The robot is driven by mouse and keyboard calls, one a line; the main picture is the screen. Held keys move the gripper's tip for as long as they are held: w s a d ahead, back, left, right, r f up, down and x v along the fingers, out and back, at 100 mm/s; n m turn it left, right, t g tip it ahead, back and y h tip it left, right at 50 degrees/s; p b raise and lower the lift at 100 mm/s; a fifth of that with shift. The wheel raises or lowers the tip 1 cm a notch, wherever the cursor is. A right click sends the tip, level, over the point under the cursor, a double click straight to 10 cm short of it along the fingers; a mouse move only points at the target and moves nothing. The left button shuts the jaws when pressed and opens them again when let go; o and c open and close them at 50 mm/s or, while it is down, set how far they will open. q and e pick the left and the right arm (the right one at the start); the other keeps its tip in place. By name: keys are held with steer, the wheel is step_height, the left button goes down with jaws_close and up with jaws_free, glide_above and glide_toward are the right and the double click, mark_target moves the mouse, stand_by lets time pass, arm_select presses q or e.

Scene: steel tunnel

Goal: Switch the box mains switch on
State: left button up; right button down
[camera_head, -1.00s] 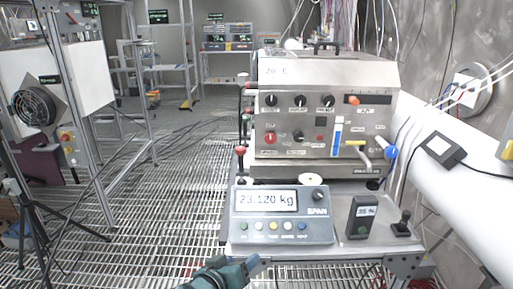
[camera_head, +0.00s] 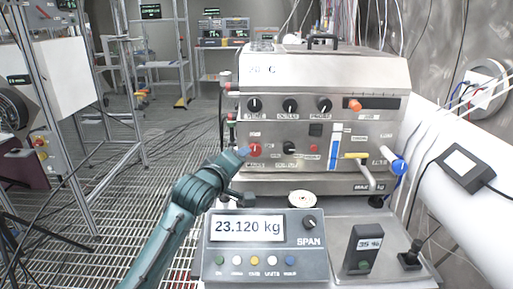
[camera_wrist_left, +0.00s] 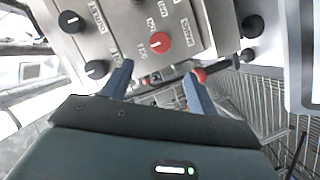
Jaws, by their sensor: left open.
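The box (camera_head: 330,75) is a steel cabinet with a panel of knobs facing me. The mains switch is a red rotary knob (camera_head: 254,150) at the lower left of that panel; in the left wrist view the red knob (camera_wrist_left: 159,42) carries a pale mark, whose exact setting I cannot read. My left gripper (camera_head: 245,153) is at the panel, just left of the red knob. In the left wrist view its blue fingers (camera_wrist_left: 158,75) are open and empty, with the knob beyond and between their tips. I cannot tell whether they touch the panel. My right gripper is not in view.
A scale (camera_head: 265,245) reading 23.120 kg stands in front of the box. A small meter (camera_head: 361,249) and a joystick (camera_head: 410,255) stand right of it. Black knobs (camera_head: 290,105) sit above the red one.

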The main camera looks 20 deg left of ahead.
mark_target(253, 151)
arm_select(q)
steer(key=shift+x, duration=6.05)
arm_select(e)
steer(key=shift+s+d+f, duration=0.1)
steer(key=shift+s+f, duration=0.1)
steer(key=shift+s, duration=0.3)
arm_select(q)
steer(key=shift+c, duration=0.6)
steer(key=c, duration=0.9)
steer(key=shift+o, duration=0.2)
steer(key=shift+p, duration=0.3)
